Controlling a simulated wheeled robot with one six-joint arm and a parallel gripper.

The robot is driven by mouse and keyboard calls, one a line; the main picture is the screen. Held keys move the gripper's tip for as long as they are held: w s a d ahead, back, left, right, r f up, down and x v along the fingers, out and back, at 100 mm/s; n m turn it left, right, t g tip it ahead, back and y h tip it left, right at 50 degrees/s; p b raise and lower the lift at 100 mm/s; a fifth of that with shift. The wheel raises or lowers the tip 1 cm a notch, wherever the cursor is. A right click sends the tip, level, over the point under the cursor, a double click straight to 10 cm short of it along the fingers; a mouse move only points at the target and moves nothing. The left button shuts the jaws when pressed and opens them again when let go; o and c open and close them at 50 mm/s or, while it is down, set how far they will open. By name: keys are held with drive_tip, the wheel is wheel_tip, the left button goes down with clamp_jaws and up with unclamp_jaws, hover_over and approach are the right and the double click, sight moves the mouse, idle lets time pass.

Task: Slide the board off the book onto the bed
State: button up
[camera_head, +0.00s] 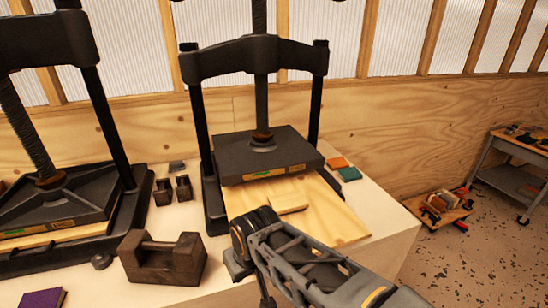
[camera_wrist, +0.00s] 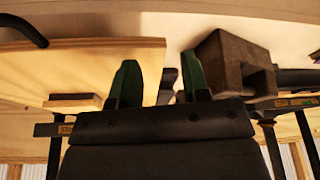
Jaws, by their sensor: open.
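A pale wooden board (camera_head: 335,220) with a small raised wooden strip (camera_head: 289,202) sticks out from under the black platen (camera_head: 262,155) of the right-hand press. In the wrist view the board (camera_wrist: 85,65) fills the left side, its strip (camera_wrist: 72,103) below. The book cannot be made out beneath it. My arm hides the fingers in the head view.
A dark iron weight with a handle (camera_head: 163,258) stands left of the board, close to my right finger in the wrist view (camera_wrist: 228,65). A second press (camera_head: 60,200) is at far left. Orange (camera_head: 338,163) and green (camera_head: 349,174) blocks lie behind the board. A purple book (camera_head: 42,298) lies front left.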

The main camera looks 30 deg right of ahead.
sight(278, 202)
drive_tip(key=shift+o, duration=0.8)
drive_tip(key=shift+w+r, duration=0.1)
drive_tip(key=o, duration=0.4)
drive_tip(key=w+d+r+n, duration=0.1)
drive_tip(key=w+d+r+n+p, duration=0.1)
drive_tip(key=w+r, duration=0.1)
drive_tip(key=w+r+n, duration=0.1)
drive_tip(key=r, duration=0.1)
drive_tip(key=shift+w+d+g+p, duration=0.2)
drive_tip(key=shift+d+g+p, duration=0.2)
drive_tip(key=o, duration=0.4)
drive_tip(key=w+d+r+n, duration=0.2)
drive_tip(key=w+d+r+n+g+p, duration=0.1)
drive_tip(key=w+d+r+n, duration=0.1)
drive_tip(key=w, duration=0.1)
drive_tip(key=shift+d+p, duration=0.3)
drive_tip(key=shift+d, duration=0.1)
drive_tip(key=shift+c, duration=0.2)
drive_tip(key=shift+o, duration=0.8)
drive_tip(key=w+d+r+n+p, duration=0.1)
drive_tip(key=w+d+r+n, duration=0.1)
drive_tip(key=d, duration=0.3)
drive_tip(key=w+d+r+n+g+p, duration=0.1)
drive_tip(key=w+d+r+n, duration=0.1)
drive_tip(key=d+n, duration=0.3)
drive_tip(key=shift+w+g, duration=0.3)
drive_tip(key=shift+w, duration=0.55)
drive_tip(key=shift+w+d+r+n, duration=0.15)
drive_tip(key=shift+w+d+n, duration=0.05)
drive_tip(key=shift+d+n, duration=0.4)
